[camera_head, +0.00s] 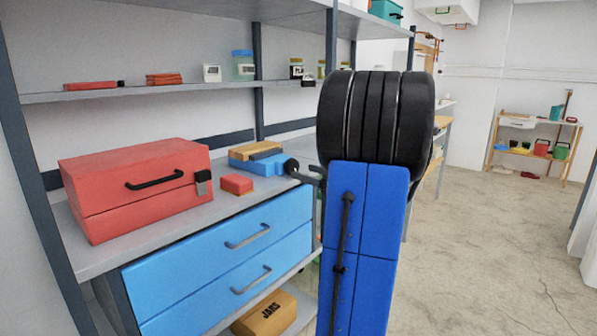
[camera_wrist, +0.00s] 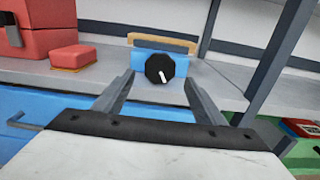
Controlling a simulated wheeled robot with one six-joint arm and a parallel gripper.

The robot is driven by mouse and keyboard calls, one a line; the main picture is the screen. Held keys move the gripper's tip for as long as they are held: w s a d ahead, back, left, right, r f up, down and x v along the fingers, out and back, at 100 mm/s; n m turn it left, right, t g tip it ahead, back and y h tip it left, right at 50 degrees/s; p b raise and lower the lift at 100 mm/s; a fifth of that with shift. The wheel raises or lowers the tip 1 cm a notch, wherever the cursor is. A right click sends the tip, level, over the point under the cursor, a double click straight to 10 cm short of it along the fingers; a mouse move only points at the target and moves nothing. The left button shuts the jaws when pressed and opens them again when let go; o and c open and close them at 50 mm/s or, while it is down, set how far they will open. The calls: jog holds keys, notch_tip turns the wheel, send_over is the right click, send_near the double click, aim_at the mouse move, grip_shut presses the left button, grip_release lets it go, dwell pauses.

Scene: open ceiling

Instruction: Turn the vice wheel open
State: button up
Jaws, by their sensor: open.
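The vice (camera_head: 252,162) is a blue block with a wooden top piece, standing on the grey workbench. Its wheel (camera_head: 291,166) is a black knob on the front face. In the wrist view the vice (camera_wrist: 183,62) is straight ahead, and its wheel (camera_wrist: 160,68) is an octagonal black disc with a white mark pointing down and slightly right. My gripper (camera_wrist: 158,88) is open and empty, with one finger on each side below the wheel; I cannot tell whether it touches. In the head view my gripper (camera_head: 310,174) is partly hidden behind my arm, close to the wheel.
A red toolbox (camera_head: 135,185) and a small red box (camera_head: 237,184) stand left of the vice on the workbench (camera_head: 190,222). Blue drawers (camera_head: 220,265) are below. A shelf (camera_head: 180,91) hangs above. Open floor (camera_head: 480,240) lies at the right.

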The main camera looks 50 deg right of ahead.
aim_at(295, 168)
jog(key=shift+w+a, duration=0.15)
jog(key=shift+w, duration=2.05)
jog(key=shift+c, duration=0.6)
jog(key=c, duration=0.9)
